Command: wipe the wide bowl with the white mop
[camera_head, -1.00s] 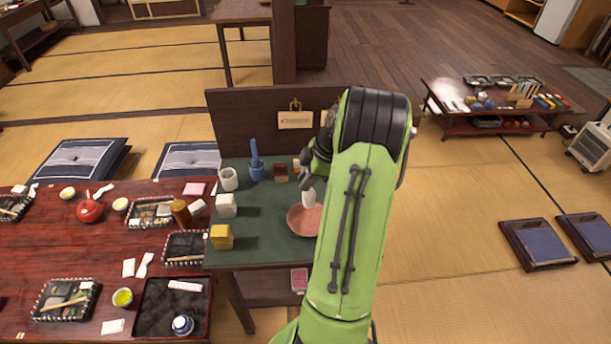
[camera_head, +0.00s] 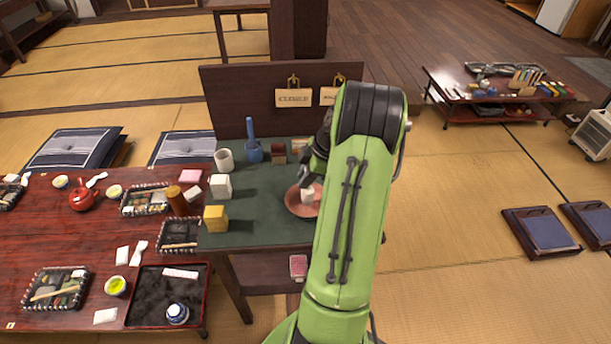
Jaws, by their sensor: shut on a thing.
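The wide bowl (camera_head: 293,207) is reddish-pink and shallow. It sits on the green top of the small dark stand, partly hidden behind my green arm. My gripper (camera_head: 306,182) is above the bowl, shut on the white mop (camera_head: 307,195). The mop's white end is within the bowl's outline, low over its inside; I cannot tell whether it touches the surface. The mop's upper part and most of the fingers are hidden by the arm and the dark wrist.
On the green top (camera_head: 258,231) stand a blue mop-like tool (camera_head: 253,150), a white cup (camera_head: 224,160), a white block (camera_head: 220,187), a yellow block (camera_head: 215,219) and a brown block (camera_head: 278,153). A dark board with hanging signs (camera_head: 294,97) rises behind. A red low table (camera_head: 60,240) adjoins at left.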

